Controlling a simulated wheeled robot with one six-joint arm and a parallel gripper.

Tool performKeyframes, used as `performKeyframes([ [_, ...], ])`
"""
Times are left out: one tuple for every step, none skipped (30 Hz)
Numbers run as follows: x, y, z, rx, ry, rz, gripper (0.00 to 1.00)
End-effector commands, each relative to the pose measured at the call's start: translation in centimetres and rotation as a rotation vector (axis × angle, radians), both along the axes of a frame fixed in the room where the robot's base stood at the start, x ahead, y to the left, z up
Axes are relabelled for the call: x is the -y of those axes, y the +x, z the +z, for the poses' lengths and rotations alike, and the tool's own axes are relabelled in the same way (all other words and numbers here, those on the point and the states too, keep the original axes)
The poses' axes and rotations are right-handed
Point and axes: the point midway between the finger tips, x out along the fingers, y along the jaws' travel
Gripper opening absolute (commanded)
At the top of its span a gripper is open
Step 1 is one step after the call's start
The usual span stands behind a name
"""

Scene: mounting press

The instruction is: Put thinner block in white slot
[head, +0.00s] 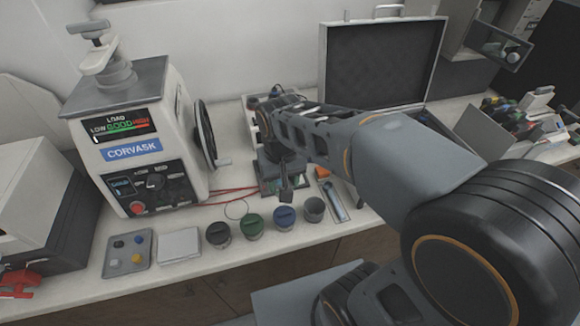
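My gripper (286,192) points down over the middle of the bench, just behind the row of small round pots. It is small and dark here, so I cannot tell whether its fingers are open or hold anything. I cannot make out a thinner block for certain. A white flat square piece (179,246) lies at the bench's front left, but I see no clear slot in it. A white-edged holder (251,128) behind my wrist is mostly hidden by my arm.
The CORVASK mounting press (135,140) stands at left, its handwheel (205,133) on the right side. Several pots, including a green one (254,226), line the front edge. A grey tray with coloured knobs (128,255) lies left. An open black case (380,60) stands behind.

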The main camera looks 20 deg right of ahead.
Motion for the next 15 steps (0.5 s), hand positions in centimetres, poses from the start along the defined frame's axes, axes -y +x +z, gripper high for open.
performKeyframes([
  [0.5, 0.7, -0.3, -0.001, 0.000, -0.005, 0.09],
  [0.8, 1.2, -0.5, -0.002, -0.001, -0.006, 0.09],
  [1.3, 2.0, -0.9, -0.004, -0.001, -0.008, 0.09],
  [1.6, 2.6, -1.2, -0.003, -0.001, -0.008, 0.09],
  [2.0, 3.3, -1.6, -0.004, -0.001, -0.010, 0.09],
  [2.5, 4.2, -2.0, -0.004, -0.001, -0.009, 0.09],
  [2.9, 4.9, -2.4, -0.004, -0.001, -0.009, 0.09],
  [3.3, 5.5, -2.7, -0.004, -0.001, -0.008, 0.09],
  [3.8, 6.4, -3.1, -0.003, 0.000, -0.009, 0.09],
  [4.1, 7.0, -3.5, -0.004, 0.000, -0.007, 0.09],
  [4.4, 7.6, -3.8, -0.002, 0.000, -0.008, 0.09],
  [4.7, 8.0, -4.8, -0.005, 0.000, -0.005, 0.09],
  [4.8, 8.4, -5.3, -0.004, 0.000, -0.004, 0.09],
  [5.0, 8.7, -5.8, -0.005, 0.000, -0.004, 0.09],
  [5.2, 9.2, -6.4, -0.002, 0.000, -0.004, 0.09],
])
